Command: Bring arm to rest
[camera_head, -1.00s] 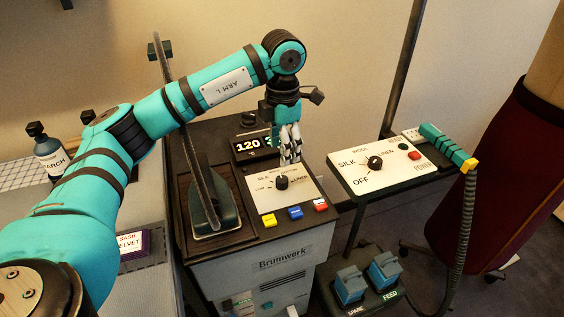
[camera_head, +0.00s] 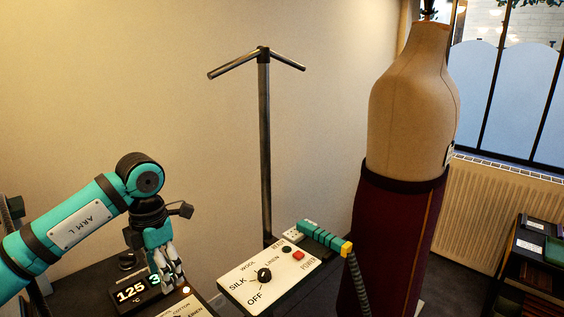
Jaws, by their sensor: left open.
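My left arm, teal with black bands, comes in from the left. Its gripper (camera_head: 173,283) points down over the dark iron station at the lower left and is open, with nothing seen between its fingers. Only a strip of the station's pale dial panel (camera_head: 193,310) shows at the bottom edge. My right gripper does not show.
A white control panel (camera_head: 241,287) with a black knob (camera_head: 264,275) and red button (camera_head: 298,255) stands right of the gripper. A teal handle (camera_head: 322,237) with a hose lies on it. Behind are a metal stand (camera_head: 264,150) and a dress form (camera_head: 410,85) in a dark red skirt (camera_head: 395,235).

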